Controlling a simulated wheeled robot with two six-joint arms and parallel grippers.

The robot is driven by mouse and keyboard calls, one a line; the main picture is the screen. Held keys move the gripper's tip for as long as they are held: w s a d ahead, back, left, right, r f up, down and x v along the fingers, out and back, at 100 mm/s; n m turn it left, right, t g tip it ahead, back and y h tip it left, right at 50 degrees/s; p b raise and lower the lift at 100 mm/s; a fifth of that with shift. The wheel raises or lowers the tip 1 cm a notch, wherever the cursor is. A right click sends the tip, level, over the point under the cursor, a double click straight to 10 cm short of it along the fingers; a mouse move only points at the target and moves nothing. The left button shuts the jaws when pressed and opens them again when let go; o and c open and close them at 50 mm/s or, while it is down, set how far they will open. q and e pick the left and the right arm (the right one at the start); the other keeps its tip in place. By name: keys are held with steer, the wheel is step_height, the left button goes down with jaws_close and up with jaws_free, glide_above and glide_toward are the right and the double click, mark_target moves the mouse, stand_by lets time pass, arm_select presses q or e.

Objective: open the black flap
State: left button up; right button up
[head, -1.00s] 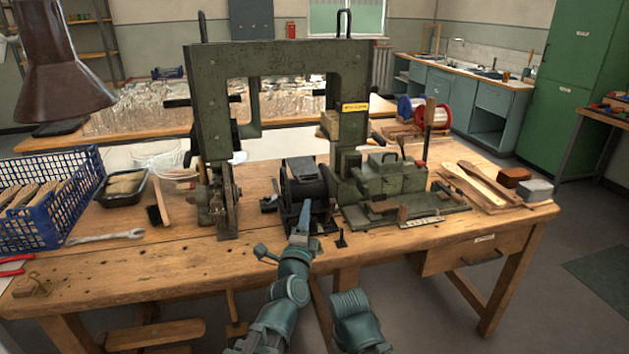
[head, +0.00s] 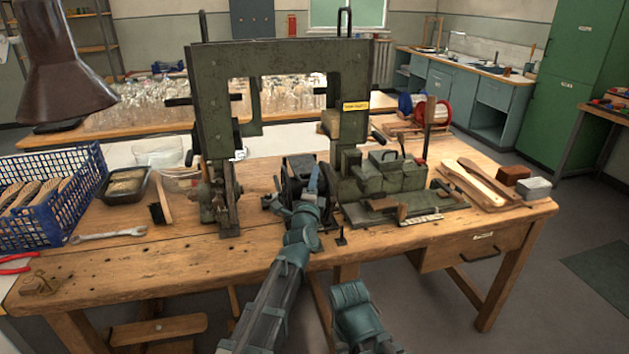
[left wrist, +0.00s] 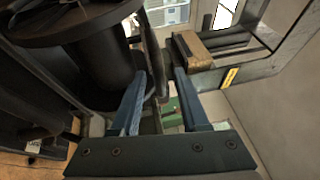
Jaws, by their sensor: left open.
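A black drum-shaped machine (head: 292,184) stands on the workbench between the green frame's legs. A dark flat piece (head: 299,160), which looks like the black flap, is at its top, partly hidden by my left gripper; I cannot tell its angle. My left gripper (head: 313,178) is open at the machine's right side. In the left wrist view, its two blue fingers (left wrist: 160,75) point forward, with a thin dark edge between or just beyond them; contact is unclear. The machine's black round body (left wrist: 100,65) fills the upper left there. My right gripper is out of view.
The tall green frame (head: 280,58) arches over the machine. A green fixture (head: 385,177) stands close on the right. A blue crate (head: 50,205), a black tray (head: 124,186) and a wrench (head: 108,235) lie left. The bench front (head: 180,265) has clear room.

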arm_select(q)
jaws_close()
stand_by(1.4)
